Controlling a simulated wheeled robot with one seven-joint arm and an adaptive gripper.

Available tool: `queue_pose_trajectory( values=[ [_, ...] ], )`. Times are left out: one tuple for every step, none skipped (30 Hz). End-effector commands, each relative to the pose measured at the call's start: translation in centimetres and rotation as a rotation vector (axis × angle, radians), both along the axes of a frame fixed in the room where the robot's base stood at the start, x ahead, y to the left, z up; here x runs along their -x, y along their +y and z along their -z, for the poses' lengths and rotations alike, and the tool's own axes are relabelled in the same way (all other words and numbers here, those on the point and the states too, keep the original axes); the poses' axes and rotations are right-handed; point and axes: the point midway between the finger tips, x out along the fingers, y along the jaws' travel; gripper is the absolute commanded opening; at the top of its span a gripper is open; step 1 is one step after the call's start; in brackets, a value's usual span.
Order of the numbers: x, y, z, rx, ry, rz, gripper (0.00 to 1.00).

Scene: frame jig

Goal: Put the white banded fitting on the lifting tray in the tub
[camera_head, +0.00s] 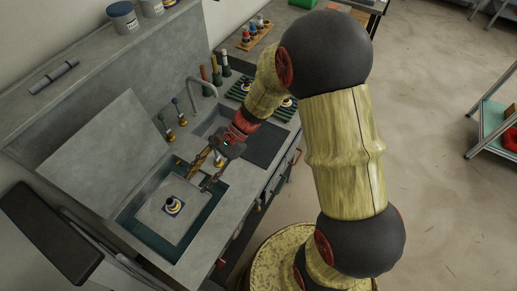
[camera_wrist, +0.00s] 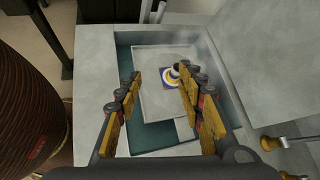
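A small white fitting with a dark band (camera_head: 173,204) sits on the grey lifting tray (camera_head: 184,222) in the sunken tub (camera_head: 208,234). In the wrist view the fitting (camera_wrist: 171,76) stands on a blue and yellow marked patch near the tray's far right part, and the tray (camera_wrist: 155,108) lies inside the tub (camera_wrist: 127,137). My gripper (camera_head: 205,170) is over the tub's far right side in the head view, above and apart from the fitting. Its fingers are spread with nothing between them. In the wrist view the right fingers of my gripper (camera_wrist: 162,98) partly overlap the view of the fitting's patch.
A large grey slab (camera_head: 105,145) leans beside the tub. Brass-based taps (camera_head: 181,115) and a curved faucet (camera_head: 203,84) stand behind. A second basin with a dark cover (camera_head: 258,142) and a green rack (camera_head: 285,113) lie to the right.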

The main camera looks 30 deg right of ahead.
Motion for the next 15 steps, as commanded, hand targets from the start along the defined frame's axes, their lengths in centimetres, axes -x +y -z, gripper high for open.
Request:
queue_pose_trajectory(
  values=[
    [0.9,-0.4,-2.1,0.053,-0.08,-0.065,0.38],
    [1.5,-0.8,-3.0,0.088,-0.123,-0.104,0.38],
    [2.3,-1.4,-4.2,0.134,-0.183,-0.157,0.38],
    [2.8,-1.9,-5.0,0.169,-0.226,-0.194,0.38],
    [3.4,-2.3,-5.9,0.205,-0.271,-0.231,0.38],
    [4.1,-3.0,-6.9,0.253,-0.328,-0.282,0.38],
    [4.7,-3.6,-7.7,0.29,-0.373,-0.317,0.38],
    [5.2,-4.1,-8.5,0.328,-0.417,-0.353,0.38],
    [5.9,-4.9,-9.6,0.379,-0.477,-0.4,0.38],
    [6.4,-5.5,-10.3,0.418,-0.52,-0.433,0.38],
    [6.9,-6.1,-11.1,0.457,-0.563,-0.468,0.38],
    [7.5,-7.0,-12.1,0.51,-0.621,-0.511,0.38],
    [8.0,-7.6,-12.8,0.551,-0.664,-0.542,0.38],
    [8.5,-8.3,-13.5,0.593,-0.706,-0.574,0.38],
    [9.0,-9.2,-14.5,0.648,-0.762,-0.614,0.38]
  ],
)
